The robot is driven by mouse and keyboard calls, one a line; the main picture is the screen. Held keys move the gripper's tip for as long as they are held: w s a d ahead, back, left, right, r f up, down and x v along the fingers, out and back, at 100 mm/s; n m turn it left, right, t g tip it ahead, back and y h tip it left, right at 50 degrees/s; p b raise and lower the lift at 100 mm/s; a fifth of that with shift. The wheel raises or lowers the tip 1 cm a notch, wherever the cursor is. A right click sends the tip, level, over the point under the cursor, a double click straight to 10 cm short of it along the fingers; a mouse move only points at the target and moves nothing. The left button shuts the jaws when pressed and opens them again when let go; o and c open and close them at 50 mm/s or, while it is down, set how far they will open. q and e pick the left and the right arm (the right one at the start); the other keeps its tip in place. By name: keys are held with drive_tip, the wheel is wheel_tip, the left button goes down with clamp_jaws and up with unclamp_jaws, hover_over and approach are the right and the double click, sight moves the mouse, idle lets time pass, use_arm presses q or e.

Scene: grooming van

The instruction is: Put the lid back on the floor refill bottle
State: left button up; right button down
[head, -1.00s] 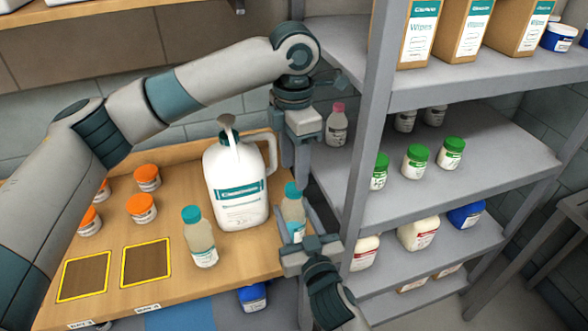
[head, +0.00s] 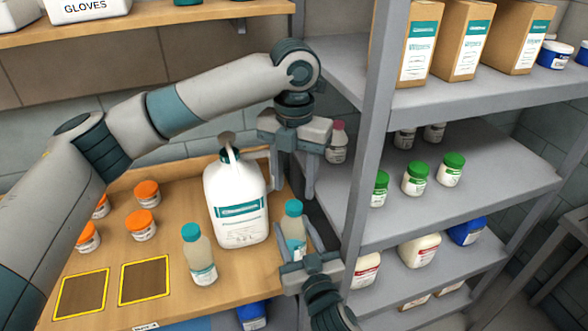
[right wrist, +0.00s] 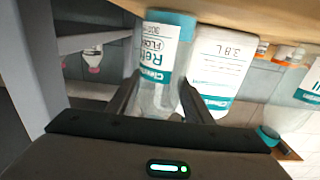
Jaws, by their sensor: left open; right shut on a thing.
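The floor refill bottle (head: 294,236) is clear with a teal-and-white label and stands upright at the table's right edge. Its teal lid (head: 293,208) sits on its top; whether it is screwed tight I cannot tell. My right gripper (head: 292,238) is shut on the bottle's body from the front. The right wrist view shows the bottle (right wrist: 160,65) upside down between the fingers, with its lid end hidden. My left gripper (head: 292,192) is open, pointing down over the bottle, its fingers spread to either side just above the lid.
A large white jug (head: 236,190) stands close left of the held bottle. A similar teal-capped bottle (head: 199,260) stands in front of it. Orange-lidded jars (head: 141,226) and two yellow-framed squares (head: 145,278) are farther left. A grey shelf rack (head: 372,120) rises close on the right.

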use_arm(q)
drive_tip(key=n, duration=0.7)
drive_tip(key=shift+r, duration=0.25)
drive_tip(key=n, duration=0.6)
drive_tip(key=shift+r, duration=0.2)
drive_tip(key=n, duration=0.7)
drive_tip(key=shift+r, duration=0.2)
drive_tip(key=n, duration=0.7)
drive_tip(key=shift+r, duration=0.2)
drive_tip(key=n, duration=0.4)
drive_tip(key=shift+r+n, duration=0.15)
drive_tip(key=shift+n, duration=0.15)
drive_tip(key=n, duration=0.4)
drive_tip(key=shift+r, duration=0.15)
drive_tip(key=n, duration=0.4)
drive_tip(key=shift+r, duration=0.1)
drive_tip(key=n, duration=0.4)
drive_tip(key=shift+r+n, duration=0.15)
drive_tip(key=shift+n, duration=0.25)
